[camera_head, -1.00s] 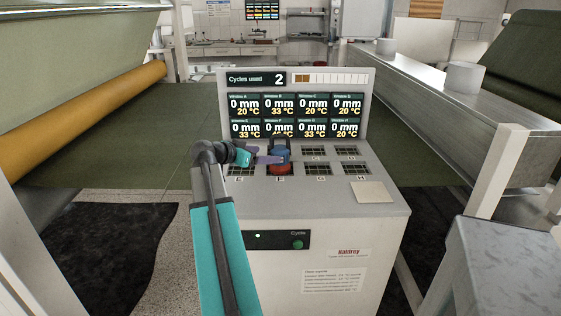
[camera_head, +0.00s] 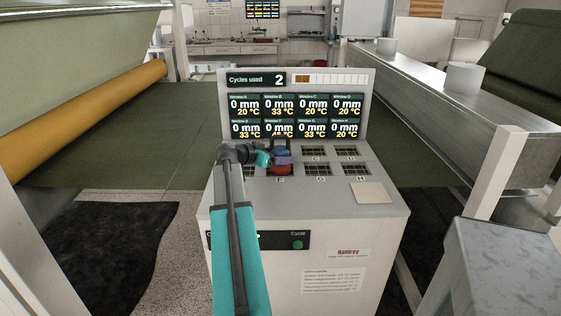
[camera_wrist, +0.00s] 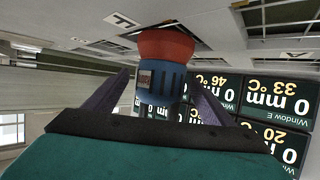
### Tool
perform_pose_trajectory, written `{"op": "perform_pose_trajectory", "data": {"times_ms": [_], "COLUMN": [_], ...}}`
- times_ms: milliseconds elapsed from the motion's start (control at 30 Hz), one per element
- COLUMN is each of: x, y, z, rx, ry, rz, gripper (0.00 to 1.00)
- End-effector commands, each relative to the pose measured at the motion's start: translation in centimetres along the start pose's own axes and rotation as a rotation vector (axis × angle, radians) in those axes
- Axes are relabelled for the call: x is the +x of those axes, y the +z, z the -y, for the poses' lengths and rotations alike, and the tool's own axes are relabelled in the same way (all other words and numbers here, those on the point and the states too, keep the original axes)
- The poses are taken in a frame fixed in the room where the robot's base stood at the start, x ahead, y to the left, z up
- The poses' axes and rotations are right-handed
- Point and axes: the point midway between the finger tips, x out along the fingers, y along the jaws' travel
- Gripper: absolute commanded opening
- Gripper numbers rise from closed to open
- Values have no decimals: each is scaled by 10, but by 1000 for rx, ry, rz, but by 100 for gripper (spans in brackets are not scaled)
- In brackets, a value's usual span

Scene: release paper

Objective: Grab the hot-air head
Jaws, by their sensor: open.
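The hot-air head (camera_head: 281,165) has a blue body and a red-orange end, and stands on window F of the grey console. In the wrist view the head (camera_wrist: 160,72) sits between the two purple fingers of my gripper (camera_wrist: 160,98), its red end on the console and its blue body toward my palm. The fingers are apart, one on each side, and I see no clear contact. In the head view my teal gripper (camera_head: 268,159) is at the left side of the head, with its fingers mostly hidden.
The console top (camera_head: 345,220) has several grated windows and a blank beige plate (camera_head: 372,192) at the right. A display panel (camera_head: 297,115) rises behind; the wrist view shows 46 °C for one window. A metal rail and a roll flank the console.

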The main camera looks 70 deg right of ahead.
Motion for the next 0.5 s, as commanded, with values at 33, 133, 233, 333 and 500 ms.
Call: {"op": "perform_pose_trajectory", "data": {"times_ms": [33, 133, 233, 333, 500], "x": [0, 1, 7, 16, 38], "y": [0, 0, -2, -3, -4], "z": [0, 0, 0, 1, 1], "rx": [0, 0, 0, 0, 0], "ry": [0, 1, 2, 1, 2], "rz": [0, 0, 0, 0, 0], "gripper": [77, 77, 77, 77, 77]}}
